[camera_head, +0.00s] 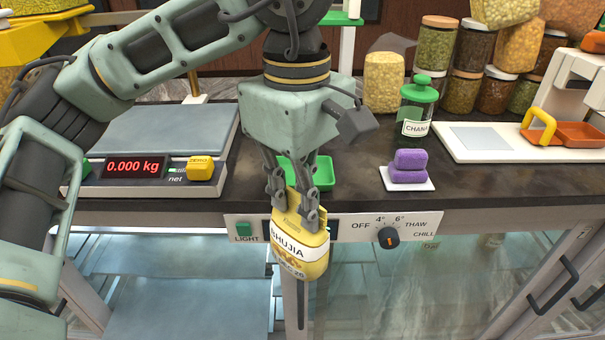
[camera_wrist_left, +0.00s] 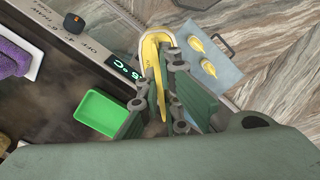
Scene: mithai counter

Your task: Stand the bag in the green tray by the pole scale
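My left gripper (camera_head: 295,205) is shut on the top of a yellow bag (camera_head: 302,252) with a white label reading BHUJIA. The bag hangs upright in front of the counter's front edge, over the control strip. The green tray (camera_head: 324,174) lies on the counter behind the gripper, partly hidden by it. In the left wrist view the bag (camera_wrist_left: 152,58) is between the fingers, and the empty green tray (camera_wrist_left: 101,112) is apart from it. A white pole (camera_head: 347,62) with a green part on top rises behind my wrist. My right gripper is not in view.
A platform scale (camera_head: 150,188) reading 0.000 kg is at left. A green CHANA jar (camera_head: 416,110) and purple blocks (camera_head: 408,166) on a white pad stand right of the tray. A knob (camera_head: 388,237) is on the front strip. Two yellow items (camera_wrist_left: 208,66) lie on a grey-blue surface.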

